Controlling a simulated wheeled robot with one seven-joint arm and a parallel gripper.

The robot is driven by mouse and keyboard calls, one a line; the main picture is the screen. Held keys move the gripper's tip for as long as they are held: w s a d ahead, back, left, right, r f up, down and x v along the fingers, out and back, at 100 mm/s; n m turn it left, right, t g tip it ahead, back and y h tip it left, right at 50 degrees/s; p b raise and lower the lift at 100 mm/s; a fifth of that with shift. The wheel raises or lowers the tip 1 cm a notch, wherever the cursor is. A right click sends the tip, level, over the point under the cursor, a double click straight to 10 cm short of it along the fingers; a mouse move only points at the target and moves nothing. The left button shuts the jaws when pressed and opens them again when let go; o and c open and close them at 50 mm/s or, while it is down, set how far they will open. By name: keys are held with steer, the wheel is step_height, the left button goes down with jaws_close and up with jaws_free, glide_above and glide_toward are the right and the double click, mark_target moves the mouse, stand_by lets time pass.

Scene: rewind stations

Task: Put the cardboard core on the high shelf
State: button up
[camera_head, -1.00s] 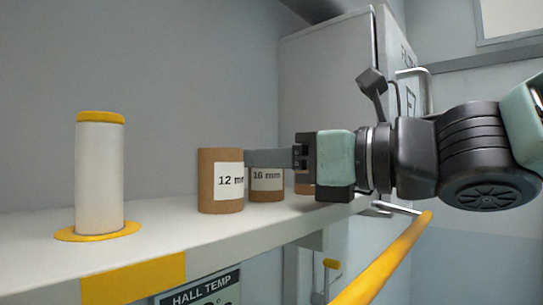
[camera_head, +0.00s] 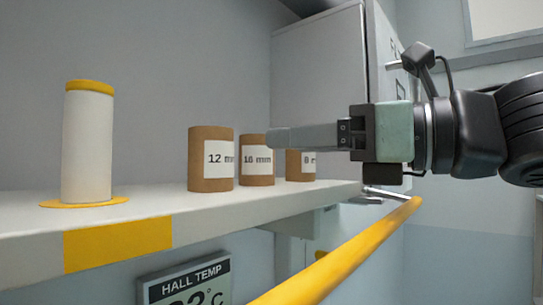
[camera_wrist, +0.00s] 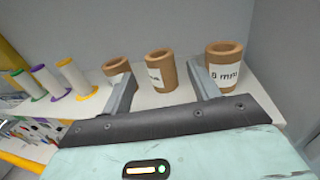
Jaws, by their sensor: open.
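Three brown cardboard cores stand upright on a white shelf (camera_head: 150,205). They are labelled 12 mm (camera_head: 197,175), 16 mm (camera_head: 256,180) and 8 mm (camera_head: 307,178). My gripper (camera_head: 270,138) reaches in from the right, its fingers level with the upper part of the 16 mm core and overlapping its edge in the head view. In the wrist view the open fingers (camera_wrist: 161,66) point toward the cores, with the middle core (camera_wrist: 160,78) seen between them and the 8 mm core (camera_wrist: 224,60) beyond the right finger. Nothing is held.
A white spool with yellow ends (camera_head: 88,148) stands on the shelf at the left. The wrist view shows several more spools (camera_wrist: 73,76). A grey cabinet (camera_head: 318,85) is behind, and a yellow rail (camera_head: 340,255) runs in front. A HALL TEMP sign (camera_head: 188,284) hangs below.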

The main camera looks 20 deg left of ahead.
steer(key=s+d+b, duration=0.1)
steer(key=d, duration=0.5)
steer(key=shift+s+d, duration=0.1)
stand_by(0.5)
